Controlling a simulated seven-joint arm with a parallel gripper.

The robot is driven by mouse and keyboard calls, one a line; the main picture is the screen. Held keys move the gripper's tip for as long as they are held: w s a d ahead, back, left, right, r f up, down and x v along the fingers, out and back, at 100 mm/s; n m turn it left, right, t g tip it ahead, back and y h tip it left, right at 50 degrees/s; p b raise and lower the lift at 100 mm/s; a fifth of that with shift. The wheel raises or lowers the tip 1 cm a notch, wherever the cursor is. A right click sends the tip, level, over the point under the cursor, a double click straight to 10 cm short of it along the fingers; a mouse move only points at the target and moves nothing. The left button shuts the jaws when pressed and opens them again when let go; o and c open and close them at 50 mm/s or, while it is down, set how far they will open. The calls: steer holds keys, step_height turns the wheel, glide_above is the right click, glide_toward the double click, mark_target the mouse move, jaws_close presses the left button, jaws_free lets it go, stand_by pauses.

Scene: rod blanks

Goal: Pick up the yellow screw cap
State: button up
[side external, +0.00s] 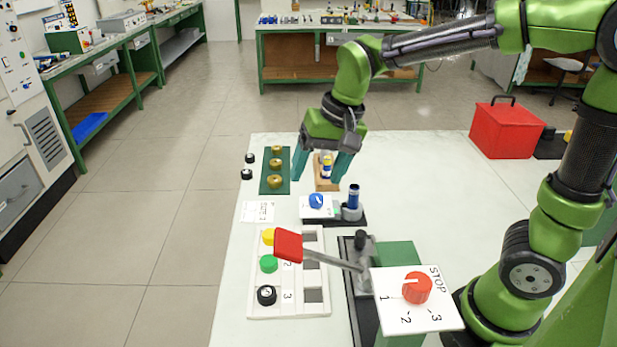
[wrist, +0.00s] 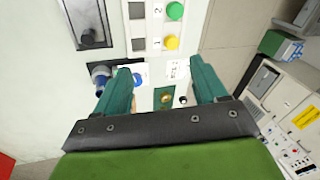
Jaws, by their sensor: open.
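The yellow screw cap (side external: 267,236) sits at the far end of a white board (side external: 257,309), in a row with a green cap (side external: 268,263) and a black cap (side external: 266,295). A red lever handle partly covers the yellow cap in the side external view. The wrist view shows the yellow cap (wrist: 171,43) fully, next to the number 1, with the green cap (wrist: 175,11) beyond it. My gripper (side external: 322,168) is open and empty, above the far part of the table and well apart from the cap. It also shows in the wrist view (wrist: 161,68).
The red lever handle (side external: 288,246) juts over the board near the yellow cap. A blue-topped cylinder (side external: 353,197) and a blue knob (side external: 316,201) stand between gripper and board. A green plate (side external: 275,188) with brass rings lies left. A small bottle (side external: 326,168) stands behind the fingers.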

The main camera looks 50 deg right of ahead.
steer(key=w+a+f+m+g+h, duration=0.25)
steer(key=w+f+m, duration=0.35)
steer(key=w, duration=0.4)
steer(key=m, duration=0.6)
glide_above(270, 233)
steer(key=shift+y, duration=0.35)
steer(key=f, duration=0.9)
steer(key=shift+a+f, duration=0.1)
steer(key=shift+a, duration=0.15)
steer(key=f, duration=0.5)
steer(key=shift+d, duration=0.2)
steer(key=c, duration=1.1)
